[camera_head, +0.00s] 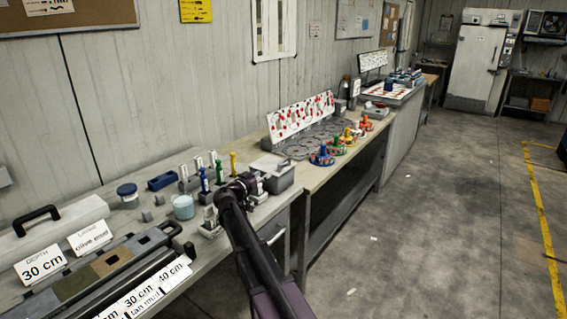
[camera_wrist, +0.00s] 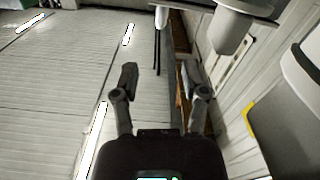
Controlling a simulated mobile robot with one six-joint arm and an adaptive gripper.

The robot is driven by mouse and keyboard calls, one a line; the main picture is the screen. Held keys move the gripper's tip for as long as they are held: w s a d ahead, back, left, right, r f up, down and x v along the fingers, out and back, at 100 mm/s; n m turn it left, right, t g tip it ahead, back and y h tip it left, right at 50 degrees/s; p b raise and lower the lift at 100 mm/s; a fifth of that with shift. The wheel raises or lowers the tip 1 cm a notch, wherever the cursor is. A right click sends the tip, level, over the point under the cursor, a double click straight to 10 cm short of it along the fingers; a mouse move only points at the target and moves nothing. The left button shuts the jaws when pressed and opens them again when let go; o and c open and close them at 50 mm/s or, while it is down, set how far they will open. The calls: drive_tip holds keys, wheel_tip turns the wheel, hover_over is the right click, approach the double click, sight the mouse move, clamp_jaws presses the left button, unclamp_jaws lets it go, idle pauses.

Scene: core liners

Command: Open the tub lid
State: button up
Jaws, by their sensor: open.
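A grey tub (camera_head: 280,181) with a paler lid (camera_head: 270,164) stands on the bench, just behind and right of my gripper in the head view. The lid appears to be on the tub. A small white jar with a blue lid (camera_head: 128,190) stands further left, and a pale blue jar (camera_head: 183,207) stands nearer my gripper; which one is the tub is not certain. My gripper (camera_head: 238,186) is above the bench, partly hiding the tub's left side. In the wrist view, my gripper (camera_wrist: 158,78) has its fingers apart with nothing between them.
Several coloured handled tools (camera_head: 232,166) stand in blocks beside my gripper. Core trays and depth cards (camera_head: 40,264) fill the left of the bench. A marked board (camera_head: 301,117) and several coloured pieces (camera_head: 322,155) are on the bench to the right. The floor (camera_head: 430,220) is mostly clear.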

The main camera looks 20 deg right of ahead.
sight(281, 163)
drive_tip(key=x, duration=1.3)
drive_tip(key=shift+w+d, duration=0.2)
drive_tip(key=shift+d, duration=0.15)
clamp_jaws()
